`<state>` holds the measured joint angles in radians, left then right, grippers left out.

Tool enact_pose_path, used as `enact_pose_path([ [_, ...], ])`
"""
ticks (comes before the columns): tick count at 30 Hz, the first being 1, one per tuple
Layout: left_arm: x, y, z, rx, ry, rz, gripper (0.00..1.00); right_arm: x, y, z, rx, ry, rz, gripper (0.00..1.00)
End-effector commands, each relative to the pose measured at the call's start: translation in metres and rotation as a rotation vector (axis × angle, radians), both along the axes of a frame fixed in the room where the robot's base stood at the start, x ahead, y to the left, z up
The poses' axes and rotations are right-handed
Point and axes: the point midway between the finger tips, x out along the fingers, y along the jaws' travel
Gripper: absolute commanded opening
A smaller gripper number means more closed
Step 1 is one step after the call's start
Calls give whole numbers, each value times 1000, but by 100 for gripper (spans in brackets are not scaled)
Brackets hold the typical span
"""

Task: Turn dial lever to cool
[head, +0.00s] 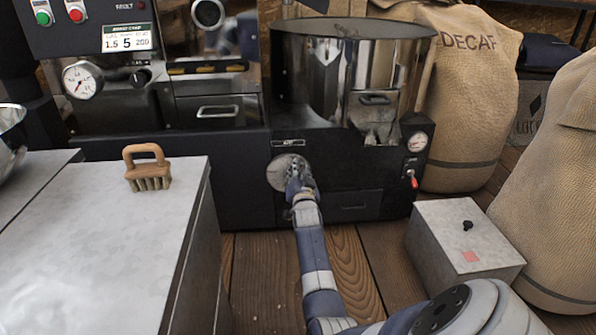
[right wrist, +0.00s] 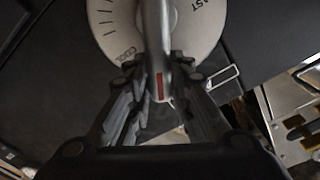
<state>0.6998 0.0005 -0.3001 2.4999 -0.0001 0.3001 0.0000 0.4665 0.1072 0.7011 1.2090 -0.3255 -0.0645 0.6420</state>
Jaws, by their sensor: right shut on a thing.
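The round silver dial (head: 281,172) is on the black front of the roaster, below the metal drum. In the right wrist view the dial plate (right wrist: 205,28) shows tick marks, the word COOL at its lower left and letters ending in AST at its upper right. The grey dial lever (right wrist: 155,35) crosses the plate and has a red mark near its lower end. The lever lies just right of the word COOL. My right gripper (head: 298,188) is at the dial, its fingers (right wrist: 157,78) on either side of the lever and shut on it. My left gripper is out of view.
A grey-topped counter (head: 90,250) with a wooden brush (head: 149,168) stands at the left. A metal box (head: 463,240) with a black knob stands on the wooden floor at the right. Burlap sacks (head: 470,90) stand behind it. A gauge (head: 417,142) and a red-tipped switch (head: 413,180) are right of the dial.

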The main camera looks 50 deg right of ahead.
Motion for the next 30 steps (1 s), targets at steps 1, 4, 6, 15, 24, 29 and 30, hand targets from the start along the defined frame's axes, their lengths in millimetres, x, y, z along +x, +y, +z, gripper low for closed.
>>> enact_pose_path([
  [1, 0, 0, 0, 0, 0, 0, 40, 0, 0, -2, 8, -2, 0, 0],
  [4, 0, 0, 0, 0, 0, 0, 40, -1, 0, -2, 9, -3, 0, 22],
  [6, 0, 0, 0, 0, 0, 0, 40, -1, 0, -2, 8, -2, 0, 38],
  [15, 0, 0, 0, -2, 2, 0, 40, 0, 0, -1, 4, -2, 0, 40],
  [24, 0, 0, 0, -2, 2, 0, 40, 0, -1, 36, 1, -6, -1, 40],
  [29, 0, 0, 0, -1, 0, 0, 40, 0, -1, 68, 1, -6, -1, 40],
  [30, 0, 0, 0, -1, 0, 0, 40, 0, 0, 74, 2, -6, -1, 40],
])
